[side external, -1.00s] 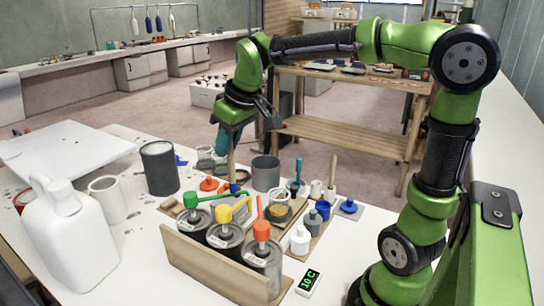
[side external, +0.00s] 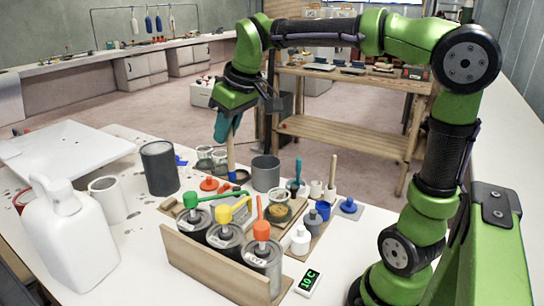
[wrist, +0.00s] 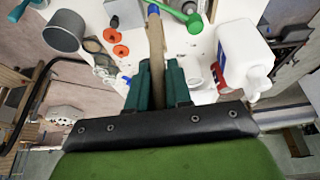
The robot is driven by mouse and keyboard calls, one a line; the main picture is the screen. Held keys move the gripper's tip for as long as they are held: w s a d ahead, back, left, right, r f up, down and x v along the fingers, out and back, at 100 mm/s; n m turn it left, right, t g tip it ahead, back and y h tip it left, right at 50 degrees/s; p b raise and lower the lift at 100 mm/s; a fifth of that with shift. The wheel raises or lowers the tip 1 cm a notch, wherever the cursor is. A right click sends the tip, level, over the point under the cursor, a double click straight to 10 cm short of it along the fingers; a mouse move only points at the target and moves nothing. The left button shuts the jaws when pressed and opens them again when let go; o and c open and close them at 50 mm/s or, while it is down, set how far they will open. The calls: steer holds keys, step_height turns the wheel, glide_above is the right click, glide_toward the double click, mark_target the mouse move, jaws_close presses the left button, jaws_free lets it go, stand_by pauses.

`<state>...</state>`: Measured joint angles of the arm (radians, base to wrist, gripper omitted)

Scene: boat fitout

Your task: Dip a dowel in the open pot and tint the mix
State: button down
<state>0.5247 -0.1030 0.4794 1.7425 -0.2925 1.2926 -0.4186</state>
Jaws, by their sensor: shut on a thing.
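Three labelled cans (side external: 225,237) with green, yellow and orange pumps stand behind a wooden board. A white jug (side external: 68,245), dark can (side external: 159,168) and white pot (side external: 107,199) are at left. Orange lids (side external: 209,184), small bottles (side external: 300,240) and a display reading 10 C (side external: 309,282) crowd the table.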

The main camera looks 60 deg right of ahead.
steer(key=d+r+g, duration=0.1)
steer(key=d, duration=1.6)
step_height(320, 180, down, 20)
steer(key=s, duration=0.1)
steer(key=shift+s+a+f, duration=0.15)
steer(key=shift+s+a, duration=0.1)
steer(key=shift+s, duration=0.1)
stand_by(0.8)
step_height(320, 180, up, 8)
steer(key=w, duration=0.1)
stand_by(0.7)
stand_by(0.5)
